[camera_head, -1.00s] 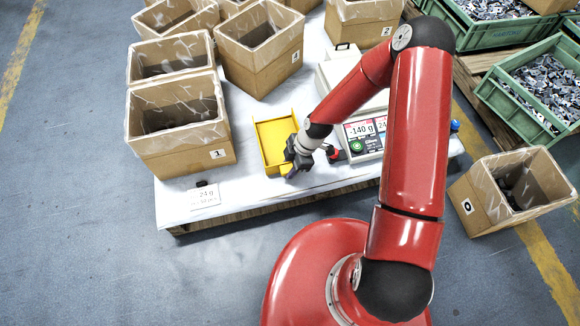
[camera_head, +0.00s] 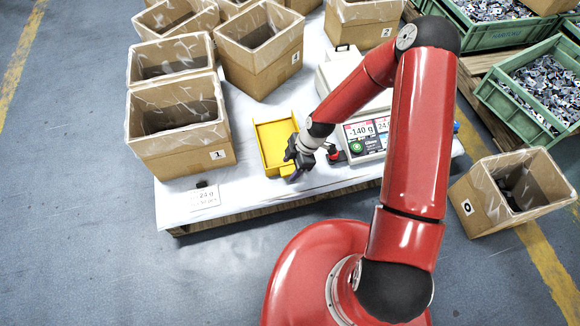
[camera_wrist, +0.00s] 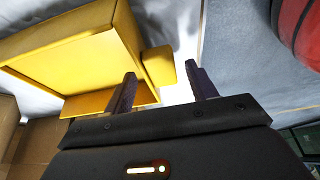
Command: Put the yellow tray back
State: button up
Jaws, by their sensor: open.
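The yellow tray (camera_head: 275,143) lies on the white-covered table, left of the scale. In the wrist view the yellow tray (camera_wrist: 75,55) fills the upper left, with a small tab (camera_wrist: 160,66) on its near side. My gripper (camera_head: 291,176) is at the tray's front right corner. In the wrist view my gripper (camera_wrist: 165,88) has its two dark fingers apart, with the tab just beyond and between the fingertips. Nothing is held. The arm hides part of the tray's right side in the head view.
The scale (camera_head: 362,135) reads -140 g, right of my gripper. Cardboard box 1 (camera_head: 180,150) stands to the left and other boxes behind. A paper label (camera_head: 205,197) is at the table's front left. Box 0 (camera_head: 490,212) and green crates (camera_head: 500,95) are at the right.

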jog(key=s+d+r+m+t+h, duration=0.15)
jog(key=d+r+m, duration=0.3)
jog(key=r, duration=0.65)
jog(key=s+d+r+m+t+h+p, duration=0.1)
jog(key=d+r+m+h, duration=0.3)
jog(key=r, duration=0.6)
jog(key=s+d+r+m+t+y, duration=0.15)
jog(key=d+r, duration=0.35)
jog(key=r, duration=0.6)
jog(key=s+d+r+m+t, duration=0.2)
jog(key=s+r+m, duration=0.9)
jog(key=s+r, duration=0.1)
jog(key=shift+s+t, duration=0.4)
jog(key=shift+s, duration=0.2)
jog(key=shift+d, duration=0.1)
notch_tip(320, 180, up, 4)
jog(key=p, duration=0.4)
jog(key=shift+f, duration=0.15)
